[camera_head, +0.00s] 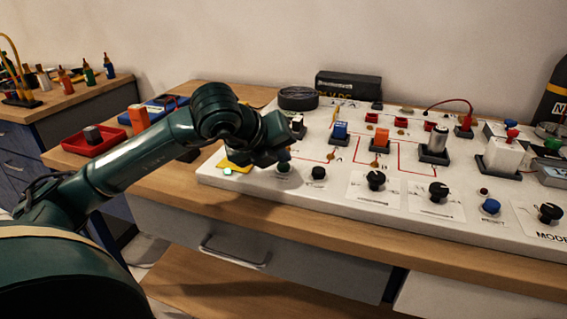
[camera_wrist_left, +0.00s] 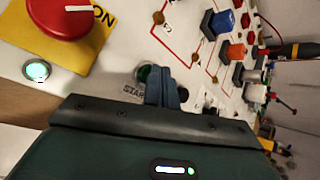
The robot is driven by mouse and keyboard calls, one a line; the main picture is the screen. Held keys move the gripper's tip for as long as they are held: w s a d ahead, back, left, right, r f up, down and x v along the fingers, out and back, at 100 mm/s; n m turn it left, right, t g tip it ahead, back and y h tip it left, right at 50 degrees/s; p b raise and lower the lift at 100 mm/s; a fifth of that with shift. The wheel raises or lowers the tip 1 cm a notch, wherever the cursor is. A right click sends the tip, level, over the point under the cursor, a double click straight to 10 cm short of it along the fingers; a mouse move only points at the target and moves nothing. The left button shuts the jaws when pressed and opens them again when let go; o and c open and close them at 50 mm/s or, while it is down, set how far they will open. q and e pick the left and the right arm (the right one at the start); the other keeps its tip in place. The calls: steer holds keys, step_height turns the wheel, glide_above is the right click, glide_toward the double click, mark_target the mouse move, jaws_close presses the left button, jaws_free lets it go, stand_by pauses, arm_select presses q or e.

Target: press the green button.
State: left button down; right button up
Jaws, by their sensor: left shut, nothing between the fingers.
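The green button (camera_wrist_left: 144,73) sits on the white panel above the "START" label in the left wrist view, partly covered by my fingers. In the head view the button (camera_head: 283,168) is a small dark round shape just below my gripper. My left gripper (camera_head: 284,154) is shut and empty, pointing down at the panel. In the left wrist view its fingertips (camera_wrist_left: 160,72) are together right beside the button. I cannot tell whether they touch it. My right gripper is not in view.
A lit green lamp (camera_wrist_left: 37,71) and a red mushroom button (camera_wrist_left: 60,14) on a yellow plate (camera_wrist_left: 88,42) are left of the fingers. A black knob (camera_head: 318,173) is just right of the button. The white panel (camera_head: 330,196) carries several other blocks and knobs.

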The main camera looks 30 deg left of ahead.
mark_target(280, 168)
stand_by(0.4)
arm_select(q)
steer(key=shift+r+p, duration=0.55)
steer(key=shift+r, duration=0.3)
steer(key=shift+r+p, duration=1.7)
steer(key=shift+r, duration=0.85)
steer(key=shift+f, duration=0.1)
